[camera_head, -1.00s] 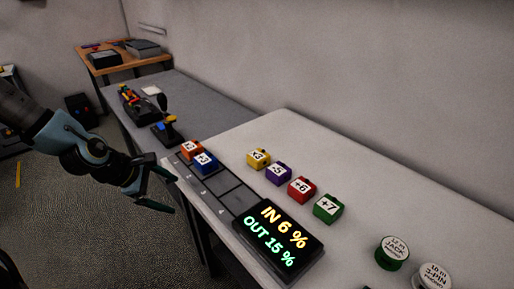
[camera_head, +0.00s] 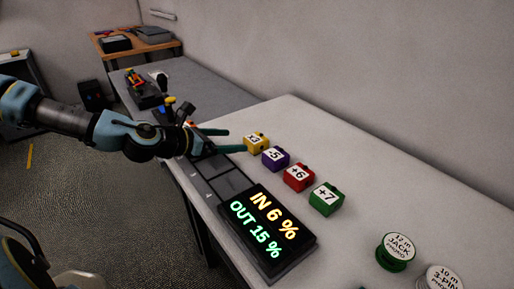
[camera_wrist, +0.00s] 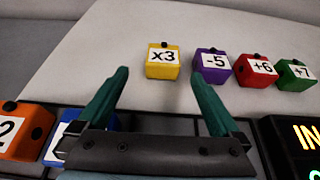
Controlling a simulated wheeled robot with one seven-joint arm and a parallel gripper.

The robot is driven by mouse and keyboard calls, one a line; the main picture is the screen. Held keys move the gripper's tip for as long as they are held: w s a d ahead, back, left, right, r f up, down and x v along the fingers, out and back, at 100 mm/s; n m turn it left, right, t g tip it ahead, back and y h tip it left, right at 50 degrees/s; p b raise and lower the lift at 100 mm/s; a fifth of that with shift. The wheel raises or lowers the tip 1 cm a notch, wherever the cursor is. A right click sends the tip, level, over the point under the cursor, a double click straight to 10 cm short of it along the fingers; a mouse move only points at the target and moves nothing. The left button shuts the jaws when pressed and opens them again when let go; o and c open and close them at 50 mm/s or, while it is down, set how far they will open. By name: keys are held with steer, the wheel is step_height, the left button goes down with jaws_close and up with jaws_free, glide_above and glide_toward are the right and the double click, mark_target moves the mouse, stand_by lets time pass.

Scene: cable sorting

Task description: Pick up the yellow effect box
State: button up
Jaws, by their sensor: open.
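The yellow effect box (camera_head: 257,143) is labelled x3 and sits on the white table, leftmost in the row of boxes. In the wrist view the yellow box (camera_wrist: 162,62) is ahead of my gripper (camera_wrist: 160,82), between the lines of its two green fingers but beyond their tips. My gripper (camera_head: 236,140) is open and empty in the head view, its fingers reaching over the table toward the yellow box. The gap to the box looks small, and I cannot tell its exact size.
A purple -5 box (camera_wrist: 211,66) stands close right of the yellow one, then a red +6 box (camera_wrist: 255,69) and a green +7 box (camera_wrist: 294,74). The blue box (camera_wrist: 72,131) and orange box (camera_wrist: 25,132) are at lower left. A lit display (camera_head: 265,230) stands at the front.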

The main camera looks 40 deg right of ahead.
mark_target(255, 138)
steer(key=shift+d+f+b, duration=0.4)
steer(key=shift+d+b, duration=0.1)
steer(key=shift+d, duration=0.1)
steer(key=shift+x, duration=0.95)
steer(key=x, duration=0.1)
steer(key=p+x, duration=0.1)
steer(key=x, duration=0.1)
steer(key=r+p+x, duration=0.1)
steer(key=x, duration=0.1)
steer(key=shift+s+d, duration=0.2)
steer(key=shift+s, duration=0.1)
steer(key=shift+d+f, duration=0.35)
steer(key=shift+d, duration=0.15)
steer(key=c, duration=1.5)
steer(key=shift+r, duration=0.15)
